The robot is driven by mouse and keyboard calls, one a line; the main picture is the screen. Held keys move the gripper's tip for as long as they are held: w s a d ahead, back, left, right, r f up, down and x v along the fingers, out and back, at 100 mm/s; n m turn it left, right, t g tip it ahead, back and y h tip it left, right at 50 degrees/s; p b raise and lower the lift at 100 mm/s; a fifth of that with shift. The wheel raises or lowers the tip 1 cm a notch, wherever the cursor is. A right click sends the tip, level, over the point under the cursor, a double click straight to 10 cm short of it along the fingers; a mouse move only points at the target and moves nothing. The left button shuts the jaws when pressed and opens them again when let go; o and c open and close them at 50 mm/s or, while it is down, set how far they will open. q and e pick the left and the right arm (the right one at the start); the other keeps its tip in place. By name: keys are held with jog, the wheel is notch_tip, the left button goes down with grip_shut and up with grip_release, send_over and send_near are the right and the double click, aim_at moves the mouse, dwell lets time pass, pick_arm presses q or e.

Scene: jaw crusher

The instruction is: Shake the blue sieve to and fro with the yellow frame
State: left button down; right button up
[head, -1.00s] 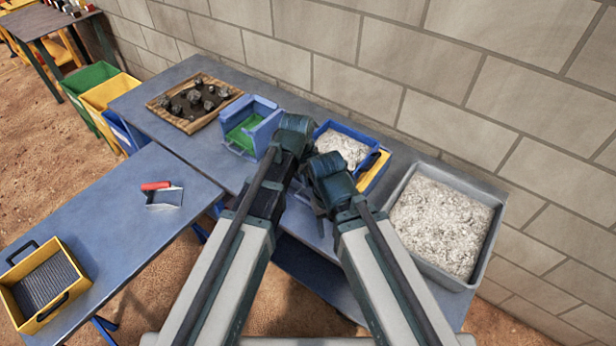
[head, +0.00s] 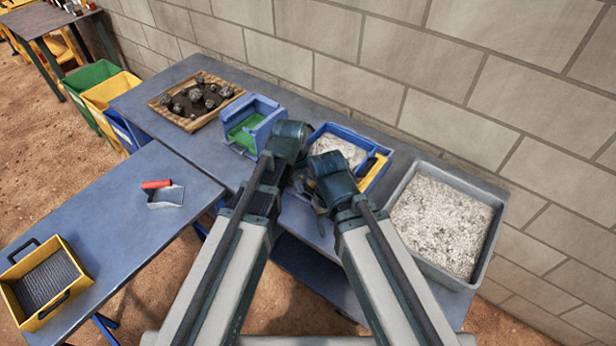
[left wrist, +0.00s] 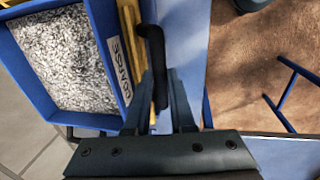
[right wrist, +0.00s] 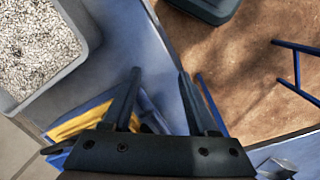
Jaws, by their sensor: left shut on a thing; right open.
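The blue sieve (head: 329,131) stands on the far table in front of my wrists and holds pale crushed stone. Its blue wall (left wrist: 98,30) shows in the left wrist view, with a white label reading "COARSE". The yellow frame (head: 374,170) shows as a strip at its right side, and as a strip (left wrist: 128,22) beside the label in the left wrist view. My left gripper (left wrist: 160,85) is shut on a black handle (left wrist: 154,45) by that strip. My right gripper (right wrist: 159,78) is open and empty over the table edge, near a yellow and blue corner (right wrist: 80,122).
A grey tray of pale gravel (head: 480,262) stands to the right. A blue box with green inside (head: 262,108) and a wooden tray of dark rocks (head: 160,107) stand left. The near table holds a yellow mesh box (head: 30,312) and a red-handled scoop (head: 164,196). A block wall is behind.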

pick_arm(q)
jog(key=c, duration=0.8)
grip_release()
jog(key=shift+o, duration=0.2)
jog(key=shift+r, duration=0.1)
notch_tip(320, 180, up, 14)
jog(key=s+a+p, duration=0.1)
jog(key=s+p, duration=0.1)
jog(key=p, duration=1.1)
jog(key=shift+a+f+p, duration=0.25)
jog(key=shift+p, duration=0.1)
jog(key=shift+f, duration=0.1)
